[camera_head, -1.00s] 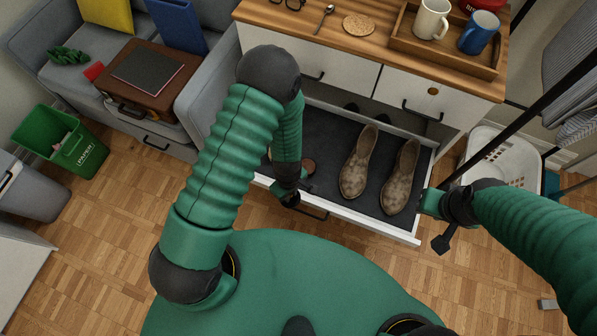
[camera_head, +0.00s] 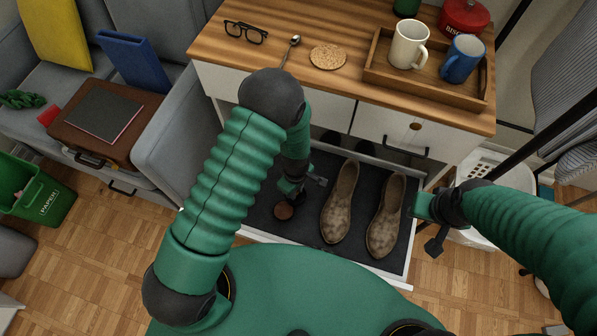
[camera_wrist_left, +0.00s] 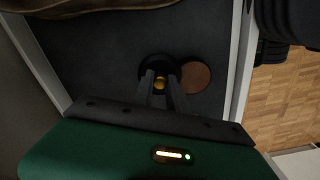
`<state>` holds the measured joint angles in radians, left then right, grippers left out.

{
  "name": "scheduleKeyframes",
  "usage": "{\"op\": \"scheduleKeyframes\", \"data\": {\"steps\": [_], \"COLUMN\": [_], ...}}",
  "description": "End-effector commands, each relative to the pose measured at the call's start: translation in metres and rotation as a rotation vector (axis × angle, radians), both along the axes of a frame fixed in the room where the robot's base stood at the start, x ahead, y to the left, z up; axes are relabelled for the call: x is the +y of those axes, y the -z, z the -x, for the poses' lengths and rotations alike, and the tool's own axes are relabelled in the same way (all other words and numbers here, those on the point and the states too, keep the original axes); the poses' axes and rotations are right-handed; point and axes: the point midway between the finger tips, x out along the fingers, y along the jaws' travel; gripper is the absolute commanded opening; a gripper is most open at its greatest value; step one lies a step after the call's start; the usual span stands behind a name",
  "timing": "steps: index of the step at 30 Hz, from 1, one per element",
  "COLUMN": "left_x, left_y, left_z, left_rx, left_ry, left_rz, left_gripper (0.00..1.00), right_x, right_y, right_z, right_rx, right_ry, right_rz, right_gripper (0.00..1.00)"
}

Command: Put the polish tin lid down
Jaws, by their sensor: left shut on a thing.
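The polish tin lid (camera_wrist_left: 158,67) is a dark disc with a gold knob in the left wrist view. My left gripper (camera_wrist_left: 160,84) is shut on it at the knob, low over the dark drawer floor. Beside it lies a round brown disc (camera_wrist_left: 196,77), seemingly the open polish tin, also in the head view (camera_head: 284,211). I cannot tell whether the lid touches the floor. In the head view my left gripper (camera_head: 294,188) is inside the drawer, left of the shoes, and hides the lid. My right gripper (camera_head: 428,222) is beside the drawer's right side; its jaws are unclear.
The open drawer (camera_head: 402,262) holds a pair of brown spotted shoes (camera_head: 340,203), with darker shoes behind. The desktop (camera_head: 290,75) above carries a cork coaster (camera_head: 328,57), glasses, a spoon and a mug tray (camera_head: 400,78). A white basket (camera_head: 480,205) stands at right.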

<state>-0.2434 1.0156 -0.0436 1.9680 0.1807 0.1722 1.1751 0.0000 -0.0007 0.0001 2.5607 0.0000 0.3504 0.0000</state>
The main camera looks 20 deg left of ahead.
Motion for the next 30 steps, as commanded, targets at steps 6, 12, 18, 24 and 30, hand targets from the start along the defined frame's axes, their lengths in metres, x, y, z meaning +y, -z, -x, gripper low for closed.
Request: {"op": "scheduleKeyframes", "data": {"steps": [6, 12, 18, 24, 30], "left_x": [0.015, 0.019, 0.019, 0.019, 0.019], "left_y": [0.011, 0.016, 0.046, 0.044, 0.045], "left_z": [-0.064, -0.084, -0.084, -0.084, -0.084], "left_rx": [-0.003, 0.002, 0.002, 0.001, 0.001], "left_ry": [-0.001, 0.001, 0.0, 0.0, 0.0], "left_rz": [-0.001, -0.001, 0.0, 0.0, 0.0], "left_gripper": [0.0, 0.0, 0.0, 0.0, 0.32], "right_x": [0.0, 0.0, 0.0, 0.0, 0.0], "right_y": [0.026, 0.034, 0.05, 0.047, 0.048], "right_z": [0.0, 0.0, 0.0, 0.0, 0.0], "right_rx": [0.0, 0.0, 0.0, 0.0, 0.0], "right_ry": [0.0, 0.0, 0.0, 0.0, 0.0], "right_rz": [0.0, 0.0, 0.0, 0.0, 0.0], "right_gripper": [0.31, 0.31, 0.31, 0.31, 0.31]}}
